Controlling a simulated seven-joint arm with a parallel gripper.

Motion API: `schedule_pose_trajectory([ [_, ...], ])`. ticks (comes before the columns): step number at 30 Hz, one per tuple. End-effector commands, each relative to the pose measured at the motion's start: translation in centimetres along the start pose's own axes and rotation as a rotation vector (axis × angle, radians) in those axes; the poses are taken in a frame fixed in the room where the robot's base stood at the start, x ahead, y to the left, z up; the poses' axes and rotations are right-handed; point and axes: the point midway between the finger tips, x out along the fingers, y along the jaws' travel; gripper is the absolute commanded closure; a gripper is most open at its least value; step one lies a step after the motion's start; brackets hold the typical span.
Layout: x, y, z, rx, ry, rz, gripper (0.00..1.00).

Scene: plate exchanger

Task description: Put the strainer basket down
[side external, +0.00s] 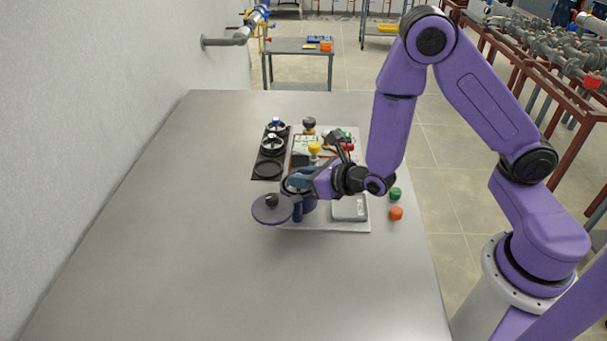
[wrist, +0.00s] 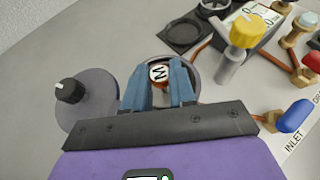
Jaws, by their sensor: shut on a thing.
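My gripper (wrist: 160,80) points down with its blue fingers over the round dark housing, and it is also in the side view (side external: 300,181). The fingers are shut on a small round piece with a white top marked "M" and an orange edge, which I take for the top of the strainer basket (wrist: 159,73). The basket's body is hidden by the fingers and the housing. The housing (side external: 308,203) stands upright on the pale board, and its rim (wrist: 194,70) shows around the fingers. I cannot tell how deep the basket sits.
A grey round lid (side external: 270,213) with a black knob (wrist: 69,91) is beside the housing on the left. A yellow-knobbed valve (wrist: 246,32) and a blue handle (wrist: 295,116) stand close by on the right. A dark mat (side external: 258,171) carries round parts. The table's front left is clear.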

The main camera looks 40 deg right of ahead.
Motion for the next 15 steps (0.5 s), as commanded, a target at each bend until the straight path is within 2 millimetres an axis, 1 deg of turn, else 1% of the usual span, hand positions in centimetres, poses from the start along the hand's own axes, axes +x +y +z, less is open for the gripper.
schedule_pose_trajectory([
  [5,0.1,0.01,-0.14,0.0,-0.001,0.001,1.0],
  [6,0.09,0.01,-0.16,0.0,-0.001,0.0,0.62],
  [7,0.09,0.01,-0.16,0.0,-0.001,0.0,0.52],
  [8,0.09,0.01,-0.16,0.0,-0.001,0.001,0.49],
  [15,0.08,0.02,-0.15,0.0,-0.001,0.001,0.49],
])
